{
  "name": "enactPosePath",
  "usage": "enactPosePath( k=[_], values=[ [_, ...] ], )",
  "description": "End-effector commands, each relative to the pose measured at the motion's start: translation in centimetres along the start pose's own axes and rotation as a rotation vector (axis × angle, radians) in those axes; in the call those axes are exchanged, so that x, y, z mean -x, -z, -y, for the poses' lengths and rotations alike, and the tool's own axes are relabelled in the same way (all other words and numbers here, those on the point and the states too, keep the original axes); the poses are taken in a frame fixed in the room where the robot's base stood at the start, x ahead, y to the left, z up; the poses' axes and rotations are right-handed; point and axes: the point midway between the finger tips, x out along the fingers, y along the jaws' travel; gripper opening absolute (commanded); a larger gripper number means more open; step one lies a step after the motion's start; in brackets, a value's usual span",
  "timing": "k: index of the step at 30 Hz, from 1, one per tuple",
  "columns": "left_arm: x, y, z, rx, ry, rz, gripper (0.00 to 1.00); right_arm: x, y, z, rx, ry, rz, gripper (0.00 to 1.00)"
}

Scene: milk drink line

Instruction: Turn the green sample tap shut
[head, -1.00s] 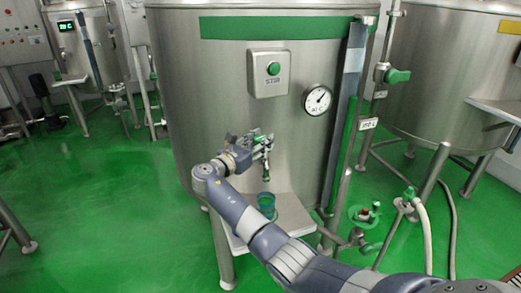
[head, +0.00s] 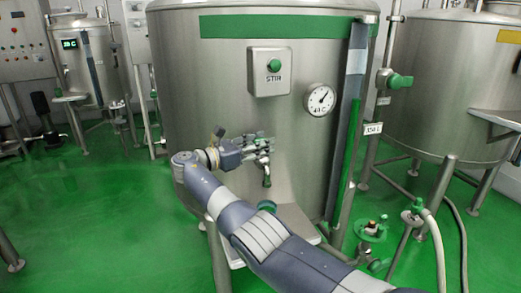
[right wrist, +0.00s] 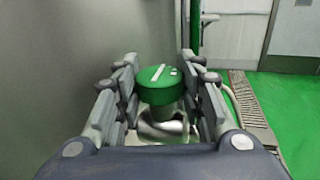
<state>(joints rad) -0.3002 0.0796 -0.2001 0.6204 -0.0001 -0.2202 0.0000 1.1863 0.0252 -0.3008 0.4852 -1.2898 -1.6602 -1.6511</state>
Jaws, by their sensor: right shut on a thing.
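The green sample tap sits low on the front of the big steel tank (head: 230,90). Its green knob (right wrist: 162,84), with a white line on top, shows between my fingers in the right wrist view. In the head view its spout (head: 267,181) hangs below the fingers, and the rest is hidden by them. My right gripper (head: 264,147) is shut on the knob; it also shows in the right wrist view (right wrist: 160,88). A green cup (head: 266,209) below the spout is mostly hidden by my forearm. My left gripper is not in view.
A steel shelf (head: 297,222) juts out under the tap. A green STIR button (head: 274,66) and a dial (head: 320,99) are on the tank. A green-handled valve (head: 398,81) and a hose (head: 438,250) stand to the right. The green floor at left is clear.

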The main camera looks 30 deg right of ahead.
Motion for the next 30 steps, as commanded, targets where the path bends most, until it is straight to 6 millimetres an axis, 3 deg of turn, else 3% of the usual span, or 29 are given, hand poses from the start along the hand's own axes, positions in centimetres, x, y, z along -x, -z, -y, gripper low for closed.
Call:
enactPosePath(
  k=[19,20,22,30],
  values=[
    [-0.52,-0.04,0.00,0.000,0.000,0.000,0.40,-0.04,-0.10,0.00,-0.002,0.017,0.000,0.12],
    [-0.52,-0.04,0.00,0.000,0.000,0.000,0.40,-0.04,-0.09,0.00,-0.002,0.017,0.000,0.43],
    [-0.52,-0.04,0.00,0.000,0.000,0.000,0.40,-0.04,-0.08,0.00,-0.001,0.017,0.000,0.57],
    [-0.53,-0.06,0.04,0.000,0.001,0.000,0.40,-0.01,-0.03,0.00,0.000,0.016,0.000,0.57]
  ],
)
